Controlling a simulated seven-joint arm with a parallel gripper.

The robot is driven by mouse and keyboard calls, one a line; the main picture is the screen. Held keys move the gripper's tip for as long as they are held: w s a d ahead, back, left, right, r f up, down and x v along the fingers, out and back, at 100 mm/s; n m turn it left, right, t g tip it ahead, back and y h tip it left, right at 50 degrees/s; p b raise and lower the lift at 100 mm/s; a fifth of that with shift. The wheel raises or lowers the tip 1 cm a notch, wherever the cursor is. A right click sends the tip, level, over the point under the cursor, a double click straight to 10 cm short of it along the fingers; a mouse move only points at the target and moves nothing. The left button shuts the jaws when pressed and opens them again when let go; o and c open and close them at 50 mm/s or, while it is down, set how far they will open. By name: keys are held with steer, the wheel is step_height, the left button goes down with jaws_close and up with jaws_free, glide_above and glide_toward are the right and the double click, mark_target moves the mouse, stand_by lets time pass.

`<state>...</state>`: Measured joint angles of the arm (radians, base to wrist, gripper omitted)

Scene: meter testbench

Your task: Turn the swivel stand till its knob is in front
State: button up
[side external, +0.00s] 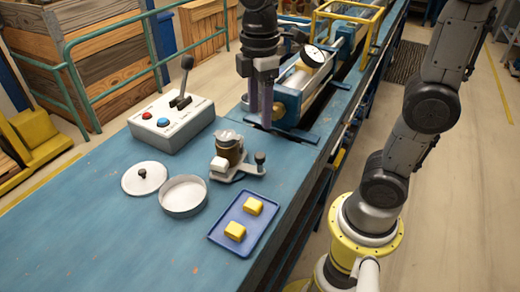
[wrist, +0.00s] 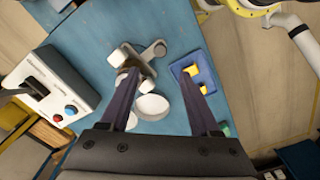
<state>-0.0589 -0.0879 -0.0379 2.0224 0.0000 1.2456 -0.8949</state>
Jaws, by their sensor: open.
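The swivel stand (side external: 222,176) is a light grey base on the blue bench, with a brown, glassy-topped cylinder (side external: 232,153) on it. Its dark knob (side external: 260,157) sits at the end of an arm on the right side in the side view. In the wrist view the stand (wrist: 128,56) lies beyond the left fingertip, which hides part of it, and the knob (wrist: 160,49) is at upper right of it. My gripper (side external: 261,120) is open and empty, pointing down behind the stand and apart from it; its spread fingers also show in the wrist view (wrist: 158,73).
A blue tray (side external: 222,236) with two yellow blocks (side external: 253,205) is in front of the stand. A round white dish (side external: 183,196) and a lid (side external: 140,183) lie left. A control box (side external: 172,128) with a lever stands behind left. A round gauge (side external: 314,56) is behind.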

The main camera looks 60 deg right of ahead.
mark_target(260, 155)
step_height(260, 155, down, 12)
steer(key=shift+r, duration=0.15)
stand_by(0.3)
jaws_close()
stand_by(1.3)
